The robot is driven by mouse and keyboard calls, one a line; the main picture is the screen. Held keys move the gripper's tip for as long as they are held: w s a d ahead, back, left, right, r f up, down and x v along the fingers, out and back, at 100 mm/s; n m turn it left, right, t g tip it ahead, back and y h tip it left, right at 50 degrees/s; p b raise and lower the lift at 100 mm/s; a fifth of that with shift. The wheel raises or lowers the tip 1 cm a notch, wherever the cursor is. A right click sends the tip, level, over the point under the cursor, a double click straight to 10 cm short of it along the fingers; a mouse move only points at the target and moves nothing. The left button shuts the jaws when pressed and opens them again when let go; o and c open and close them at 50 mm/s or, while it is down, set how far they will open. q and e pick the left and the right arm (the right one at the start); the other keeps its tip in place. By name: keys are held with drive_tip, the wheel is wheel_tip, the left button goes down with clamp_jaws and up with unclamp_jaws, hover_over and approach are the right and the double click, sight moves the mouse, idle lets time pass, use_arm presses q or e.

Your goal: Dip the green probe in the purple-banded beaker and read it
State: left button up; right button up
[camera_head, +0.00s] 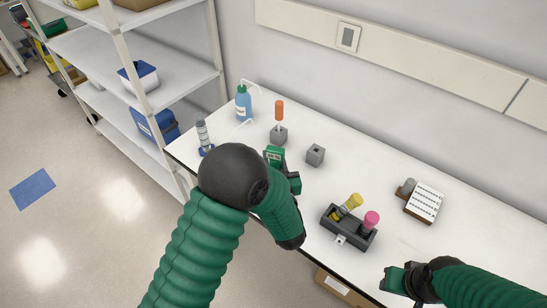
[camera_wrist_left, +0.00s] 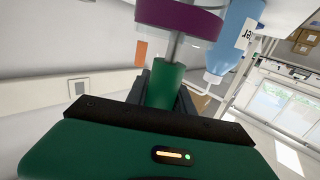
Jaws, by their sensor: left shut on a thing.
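My left gripper (camera_head: 284,174) is over the table's left half, seen partly past my own arm. In the left wrist view it is shut on the green probe (camera_wrist_left: 165,84), a green cylinder between the dark fingers. A thin grey rod (camera_wrist_left: 175,46) runs from the probe to the purple band (camera_wrist_left: 178,18) of the beaker at the top edge. The band covers the rod where they cross; I cannot tell how deep the rod sits. I cannot make out the beaker in the head view. My right gripper (camera_head: 402,283) is low at the right, its fingers too small to judge.
A blue bottle (camera_head: 243,104), an orange-topped probe in a grey block (camera_head: 279,135), and a graduated cylinder (camera_head: 203,136) stand at the left. An empty grey block (camera_head: 315,155) stands centrally. A dark rack (camera_head: 349,232) holds yellow and pink items.

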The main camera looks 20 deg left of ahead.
use_arm(q)
drive_tip(key=shift+r, duration=0.1)
use_arm(e)
drive_tip(key=shift+r, duration=0.1)
